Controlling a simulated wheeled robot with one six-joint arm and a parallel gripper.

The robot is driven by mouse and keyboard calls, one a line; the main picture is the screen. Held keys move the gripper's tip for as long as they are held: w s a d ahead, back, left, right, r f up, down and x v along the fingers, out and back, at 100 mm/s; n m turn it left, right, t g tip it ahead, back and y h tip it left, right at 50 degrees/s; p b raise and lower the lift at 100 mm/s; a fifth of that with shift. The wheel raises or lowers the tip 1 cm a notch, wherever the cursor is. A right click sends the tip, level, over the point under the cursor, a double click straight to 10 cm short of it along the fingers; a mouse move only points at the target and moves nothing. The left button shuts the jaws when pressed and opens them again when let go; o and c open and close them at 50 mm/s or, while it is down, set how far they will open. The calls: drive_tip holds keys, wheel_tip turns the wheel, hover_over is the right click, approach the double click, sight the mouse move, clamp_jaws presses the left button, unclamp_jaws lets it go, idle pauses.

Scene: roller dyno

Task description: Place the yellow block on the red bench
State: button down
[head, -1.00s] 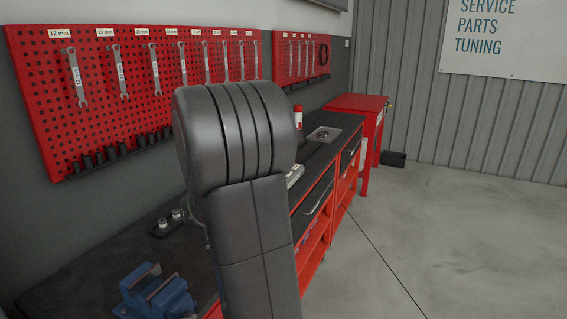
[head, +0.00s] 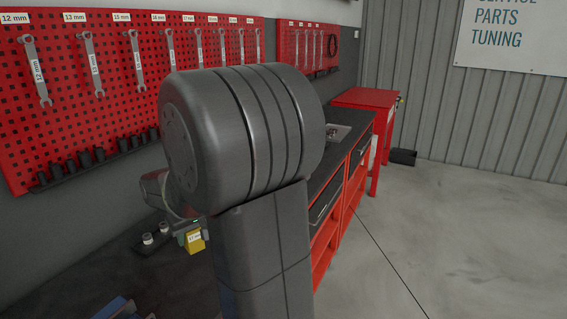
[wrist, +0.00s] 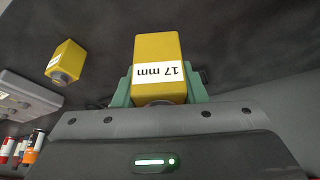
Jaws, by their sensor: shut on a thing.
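My gripper (wrist: 160,92) is shut on a yellow block (wrist: 158,55) marked "17 mm", its green fingers on both sides of it. In the head view my gripper (head: 190,236) shows left of my large dark arm joint, with the yellow block (head: 195,242) in it, over the black worktop. A second yellow block (wrist: 67,60) with a white label lies at upper left in the wrist view. A red bench with a red top (head: 365,98) stands at the far end of the row, beyond the red-framed, black-topped workbench (head: 328,258). My arm hides part of the workbench.
A red pegboard (head: 75,120) with wrenches hangs on the wall behind. A blue vise (head: 120,308) shows at the bottom edge. A grey tray (head: 340,132) sits far along the worktop. Small cans (wrist: 30,150) stand at lower left in the wrist view. The floor at right is clear.

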drive_tip(key=shift+w, duration=0.2)
wheel_tip(320, 180, down, 10)
drive_tip(key=shift+s+r, duration=0.1)
drive_tip(key=shift+s, duration=0.05)
idle(0.4)
drive_tip(key=c, duration=0.9)
unclamp_jaws()
drive_tip(key=shift+r, duration=0.1)
drive_tip(key=v, duration=1.2)
drive_tip(key=shift+s, duration=0.1)
